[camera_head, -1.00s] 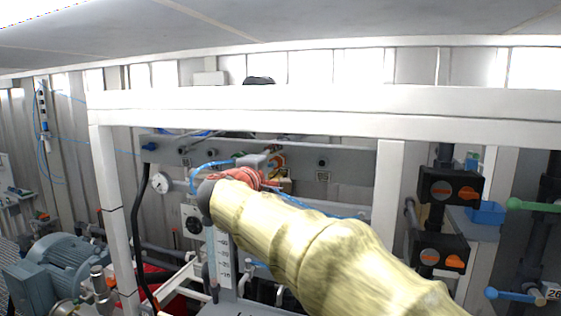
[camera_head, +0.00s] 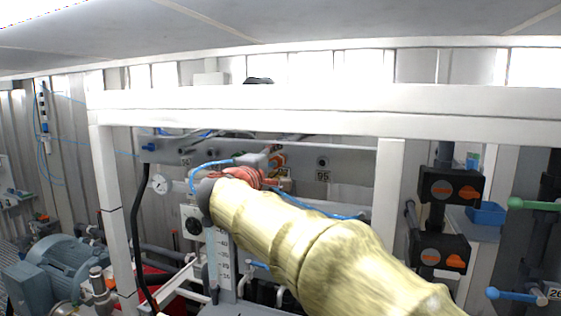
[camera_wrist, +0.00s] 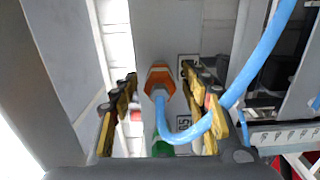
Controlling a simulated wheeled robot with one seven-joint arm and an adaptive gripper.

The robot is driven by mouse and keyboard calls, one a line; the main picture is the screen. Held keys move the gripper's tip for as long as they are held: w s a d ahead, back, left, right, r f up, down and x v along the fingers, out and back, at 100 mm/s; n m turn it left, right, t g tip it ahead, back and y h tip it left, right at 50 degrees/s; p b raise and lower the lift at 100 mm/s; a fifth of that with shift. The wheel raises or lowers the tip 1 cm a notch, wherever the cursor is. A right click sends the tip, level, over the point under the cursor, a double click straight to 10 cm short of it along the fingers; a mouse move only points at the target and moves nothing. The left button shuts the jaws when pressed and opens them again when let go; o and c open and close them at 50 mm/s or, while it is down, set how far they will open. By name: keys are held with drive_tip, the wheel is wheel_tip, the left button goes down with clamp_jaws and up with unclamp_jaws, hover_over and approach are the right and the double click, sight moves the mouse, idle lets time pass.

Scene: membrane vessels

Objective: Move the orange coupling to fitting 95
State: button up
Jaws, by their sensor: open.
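The orange coupling (camera_wrist: 160,77) sits on the grey panel with a blue hose bending away from it. It shows small in the head view (camera_head: 278,161), right beside my gripper. In the wrist view my gripper (camera_wrist: 158,82) is open, with one yellow-and-black finger on each side of the coupling. I cannot tell whether the fingers touch it. Fitting 95 (camera_head: 323,162) is a dark round port on the panel, to the right of the coupling, above a label reading 95. My arm hides the panel below.
A white frame beam (camera_head: 330,105) crosses in front of and above the panel (camera_head: 352,165). A frame post (camera_head: 387,190) stands to its right. The blue hose (camera_wrist: 262,55) loops past the right finger.

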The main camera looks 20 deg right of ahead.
sight(272, 164)
drive_tip(key=shift+b, duration=0.4)
drive_tip(key=shift+c, duration=0.6)
clamp_jaws()
drive_tip(key=shift+f, duration=0.1)
idle(0.4)
drive_tip(key=shift+a+f, duration=0.1)
drive_tip(key=shift+b+v, duration=0.35)
drive_tip(key=shift+v, duration=0.45)
drive_tip(key=shift+r+b+v, duration=0.2)
drive_tip(key=shift+b+v, duration=0.75)
drive_tip(key=shift+v, duration=1.15)
drive_tip(key=shift+s, duration=0.1)
